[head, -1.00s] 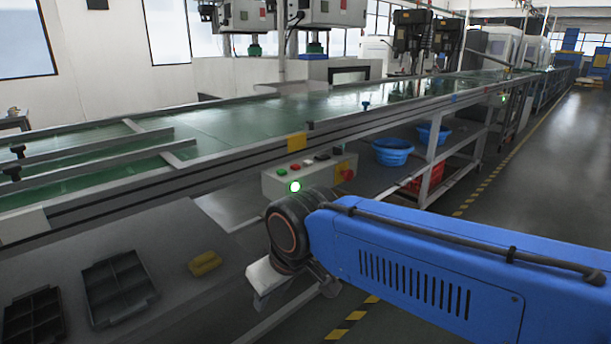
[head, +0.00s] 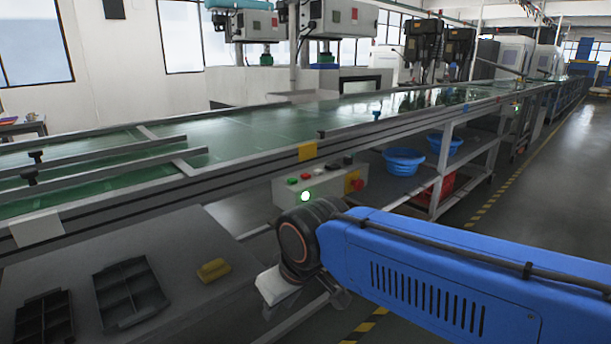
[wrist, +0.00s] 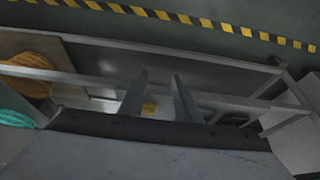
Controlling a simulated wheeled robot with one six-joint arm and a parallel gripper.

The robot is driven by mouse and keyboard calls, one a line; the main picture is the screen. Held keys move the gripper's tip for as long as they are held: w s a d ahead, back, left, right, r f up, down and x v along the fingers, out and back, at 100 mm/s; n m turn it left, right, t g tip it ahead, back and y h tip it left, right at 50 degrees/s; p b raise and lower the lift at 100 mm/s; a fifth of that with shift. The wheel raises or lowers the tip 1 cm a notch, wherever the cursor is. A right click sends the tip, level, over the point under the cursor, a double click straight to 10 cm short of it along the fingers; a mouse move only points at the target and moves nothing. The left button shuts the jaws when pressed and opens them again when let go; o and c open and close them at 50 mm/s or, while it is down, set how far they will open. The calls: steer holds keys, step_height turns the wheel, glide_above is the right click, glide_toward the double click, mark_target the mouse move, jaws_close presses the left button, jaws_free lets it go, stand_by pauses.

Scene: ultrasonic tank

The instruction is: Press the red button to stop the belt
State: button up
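The control box (head: 290,194) is a pale box below the near edge of the green conveyor belt (head: 240,125). My arm crosses in front, below the box. My gripper's two fingers show in the wrist view (wrist: 158,80), apart with nothing between them, pointing over a metal frame and floor. In the head view the fingers are hard to make out. The box does not clearly show in the wrist view.
A grey table (head: 180,235) at front left holds black divided trays (head: 127,292) and a yellow block (head: 213,270). Blue basins (head: 404,162) and a red crate (head: 436,188) sit on shelves under the belt. The aisle (head: 530,170) at right is clear.

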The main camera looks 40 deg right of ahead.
jaws_close()
stand_by(1.5)
